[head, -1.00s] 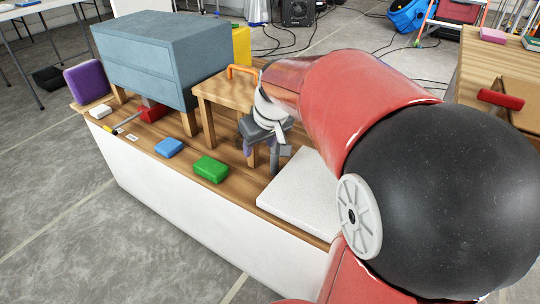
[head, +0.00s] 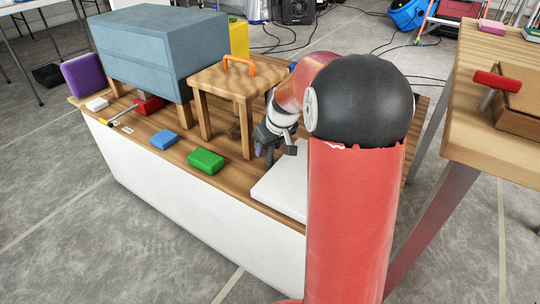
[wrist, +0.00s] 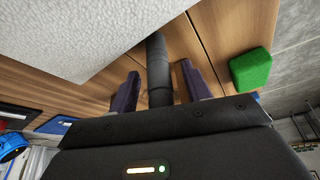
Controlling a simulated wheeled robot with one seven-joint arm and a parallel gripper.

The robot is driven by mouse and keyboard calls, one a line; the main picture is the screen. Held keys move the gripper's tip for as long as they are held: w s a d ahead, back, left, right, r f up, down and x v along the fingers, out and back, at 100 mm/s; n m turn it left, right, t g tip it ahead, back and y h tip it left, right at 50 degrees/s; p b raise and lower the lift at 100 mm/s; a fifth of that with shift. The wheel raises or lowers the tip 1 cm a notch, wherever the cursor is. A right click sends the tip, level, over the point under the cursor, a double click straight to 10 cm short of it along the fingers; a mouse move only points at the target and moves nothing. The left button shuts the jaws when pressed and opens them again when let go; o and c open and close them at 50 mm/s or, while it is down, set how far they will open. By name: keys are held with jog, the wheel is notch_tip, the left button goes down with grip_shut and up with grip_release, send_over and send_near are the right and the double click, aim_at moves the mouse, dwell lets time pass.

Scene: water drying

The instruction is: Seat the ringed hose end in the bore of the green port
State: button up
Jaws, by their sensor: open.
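A dark grey ribbed tube (wrist: 158,66), which looks like the hose end, lies between the two fingers of my gripper (wrist: 160,90) in the wrist view. The fingers are spread, with a gap showing on each side of the tube. In the head view my gripper (head: 270,150) is low over the bench, beside the front leg of a small wooden stand and next to the white slab. The tube cannot be made out there. A green block (head: 206,159) lies on the bench left of my gripper; it also shows in the wrist view (wrist: 251,69). I see no bore in it.
The wooden stand (head: 224,80) with an orange handle is just behind my gripper. A white slab (head: 283,185) lies to its right. A blue-grey drawer box (head: 150,60), a blue block (head: 164,140) and a purple block (head: 82,76) are farther left. Another table (head: 455,120) stands at right.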

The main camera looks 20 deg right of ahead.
jog(key=shift+w+f, duration=0.15)
jog(key=shift+f, duration=0.25)
grip_shut()
jog(key=shift+r, duration=0.1)
notch_tip(320, 180, up, 20)
jog(key=p, duration=0.3)
